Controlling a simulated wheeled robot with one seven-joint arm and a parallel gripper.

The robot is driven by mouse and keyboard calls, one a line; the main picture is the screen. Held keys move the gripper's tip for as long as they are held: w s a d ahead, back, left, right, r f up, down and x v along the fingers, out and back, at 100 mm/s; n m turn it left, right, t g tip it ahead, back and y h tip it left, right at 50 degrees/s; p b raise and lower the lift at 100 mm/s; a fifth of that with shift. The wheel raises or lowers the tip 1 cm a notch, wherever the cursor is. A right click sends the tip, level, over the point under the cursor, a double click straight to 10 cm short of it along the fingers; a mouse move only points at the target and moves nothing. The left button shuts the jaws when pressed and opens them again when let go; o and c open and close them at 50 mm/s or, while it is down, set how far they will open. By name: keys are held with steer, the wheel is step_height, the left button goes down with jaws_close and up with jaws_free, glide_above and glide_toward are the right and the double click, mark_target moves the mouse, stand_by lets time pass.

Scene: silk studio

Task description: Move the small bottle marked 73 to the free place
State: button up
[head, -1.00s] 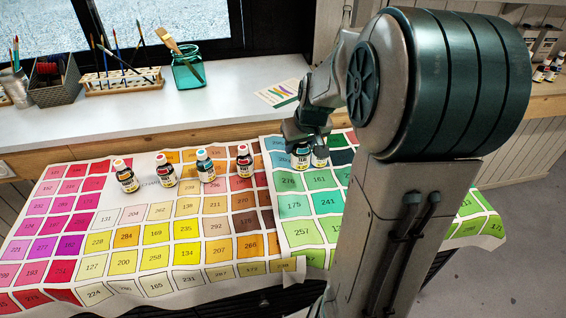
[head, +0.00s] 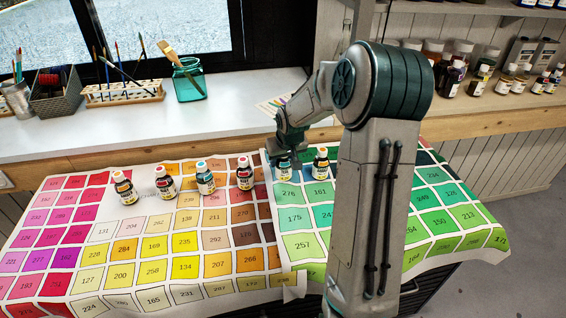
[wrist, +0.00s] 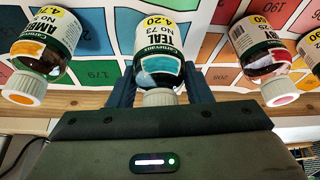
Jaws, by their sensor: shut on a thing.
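The small bottle marked 73, with a teal label, shows between my fingers in the wrist view (wrist: 160,65) and under my gripper in the head view (head: 284,168). The bottle is upright, in line with the row, between a red-capped bottle (head: 244,173) and an orange-capped amber bottle (head: 320,163). It is apart from both. Its base is at or close to the cloth; I cannot tell whether it touches. Its cap is partly hidden by my gripper.
Behind are a white sill (head: 235,120), a brush rack (head: 125,93) and a glass jar (head: 188,80).

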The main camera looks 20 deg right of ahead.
steer(key=shift+f, duration=0.65)
steer(key=shift+f, duration=0.15)
steer(key=o, duration=1.1)
steer(key=shift+c, duration=0.2)
